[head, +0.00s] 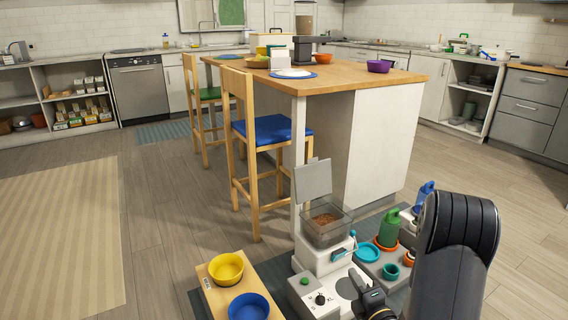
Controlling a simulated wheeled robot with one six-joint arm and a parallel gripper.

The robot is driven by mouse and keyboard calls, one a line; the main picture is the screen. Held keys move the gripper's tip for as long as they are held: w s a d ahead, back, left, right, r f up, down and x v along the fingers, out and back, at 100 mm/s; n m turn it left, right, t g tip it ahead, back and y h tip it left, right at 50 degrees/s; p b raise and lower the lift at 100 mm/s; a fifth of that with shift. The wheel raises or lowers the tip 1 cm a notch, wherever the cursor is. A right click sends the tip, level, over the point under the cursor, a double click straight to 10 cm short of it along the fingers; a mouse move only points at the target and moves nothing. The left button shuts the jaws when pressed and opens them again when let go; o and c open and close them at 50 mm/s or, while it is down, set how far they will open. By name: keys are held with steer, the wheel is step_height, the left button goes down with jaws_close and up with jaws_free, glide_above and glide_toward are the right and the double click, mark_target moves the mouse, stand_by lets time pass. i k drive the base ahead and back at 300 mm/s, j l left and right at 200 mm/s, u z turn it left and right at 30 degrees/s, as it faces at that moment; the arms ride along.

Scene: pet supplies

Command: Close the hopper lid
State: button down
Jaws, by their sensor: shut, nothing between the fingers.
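The hopper (326,235) is a clear, smoky box with brown kibble inside, on top of a white feeder machine (312,258). Its grey lid (313,180) stands raised at the hopper's back left edge, so the hopper is open. My gripper (372,300) is a dark shape low in the head view, in front of and below the hopper, near the machine's base. It is apart from the lid, shut and empty. Its fingertips are small and hard to make out.
A teal handle (345,250) sticks out at the hopper's right. A wooden stand with a yellow bowl (226,268) and a blue bowl (249,307) is at left. Green and blue bottles (389,228) stand at right. The island (372,140) rises close behind.

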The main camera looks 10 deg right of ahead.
mark_target(312, 180)
steer(key=j+u, duration=0.5)
steer(key=i+j+u, duration=0.1)
steer(key=j+u, duration=0.35)
steer(key=i+j+u, duration=0.25)
steer(key=i+j, duration=1.05)
steer(key=i, duration=0.15)
steer(key=i+j+z, duration=0.1)
steer(key=i+z, duration=0.4)
steer(key=i, duration=1.2)
steer(key=i+z, duration=0.4)
steer(key=i, duration=0.15)
steer(key=i+z, duration=0.35)
steer(key=i, duration=0.15)
steer(key=i+j+z, duration=0.4)
steer(key=i+l+z, duration=0.1)
steer(key=z, duration=0.35)
steer(key=i+z, duration=0.6)
steer(key=z, duration=0.3)
steer(key=i+j+z, duration=0.15)
steer(key=z, duration=0.3)
steer(key=i+l+z, duration=0.25)
steer(key=i+z, duration=0.15)
steer(key=i, duration=0.15)
steer(key=i+z, duration=0.35)
steer(key=i, duration=0.15)
